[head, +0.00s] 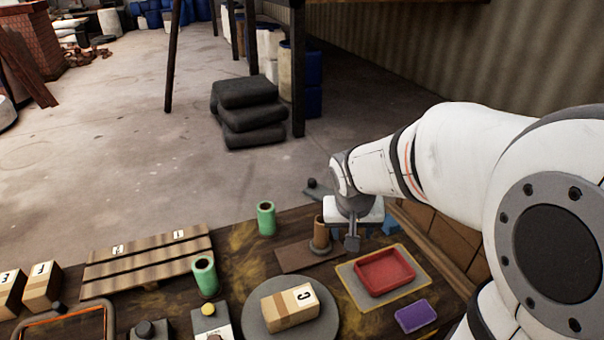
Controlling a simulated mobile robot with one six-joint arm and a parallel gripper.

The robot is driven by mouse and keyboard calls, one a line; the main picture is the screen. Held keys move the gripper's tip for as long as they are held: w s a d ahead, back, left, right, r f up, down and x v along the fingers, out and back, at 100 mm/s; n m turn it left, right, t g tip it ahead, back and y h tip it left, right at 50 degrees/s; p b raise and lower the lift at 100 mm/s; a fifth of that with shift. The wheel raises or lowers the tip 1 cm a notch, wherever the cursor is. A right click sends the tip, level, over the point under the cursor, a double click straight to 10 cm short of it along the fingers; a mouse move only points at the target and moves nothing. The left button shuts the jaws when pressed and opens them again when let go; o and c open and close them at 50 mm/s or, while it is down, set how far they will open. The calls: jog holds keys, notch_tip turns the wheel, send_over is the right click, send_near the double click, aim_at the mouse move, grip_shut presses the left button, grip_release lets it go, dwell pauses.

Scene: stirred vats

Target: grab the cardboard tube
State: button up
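A brown upright tube (320,232), which looks like the cardboard tube, stands on a flat brown board (290,259) in the head view, with a darker ring around its base. My gripper (352,242) points down just to the right of the tube in the picture. One dark finger shows clearly; the other is hidden or cannot be made out. I cannot tell whether the gripper touches the tube or how far it is open.
Green tubes (266,218) (205,276) stand nearby. A red tray (385,271) on a yellow-edged mat, a purple block (415,316) and a round grey plate (257,325) bearing box C (290,306) lie in front. A slatted wooden rack (150,262) is at left.

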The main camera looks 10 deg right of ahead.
jog(key=o, duration=0.3)
jog(key=shift+m+t, duration=0.4)
jog(key=shift+m, duration=0.1)
jog(key=w+f, duration=0.1)
jog(key=w, duration=0.2)
jog(key=w+f+p, duration=0.1)
jog(key=w, duration=0.2)
jog(key=w+f+p, duration=0.1)
jog(key=w+f, duration=0.1)
jog(key=w, duration=0.1)
jog(key=shift+w+a, duration=0.35)
jog(key=shift+a, duration=0.05)
jog(key=p, duration=0.2)
send_over(322, 225)
notch_tip(322, 225, down, 6)
jog(key=shift+w+a+f+m, duration=0.1)
jog(key=shift+f+m, duration=0.4)
jog(key=shift+f, duration=0.1)
jog(key=x, duration=0.7)
jog(key=shift+a+f, duration=0.15)
jog(key=shift+c, duration=0.4)
jog(key=c, duration=0.9)
jog(key=shift+c, duration=0.2)
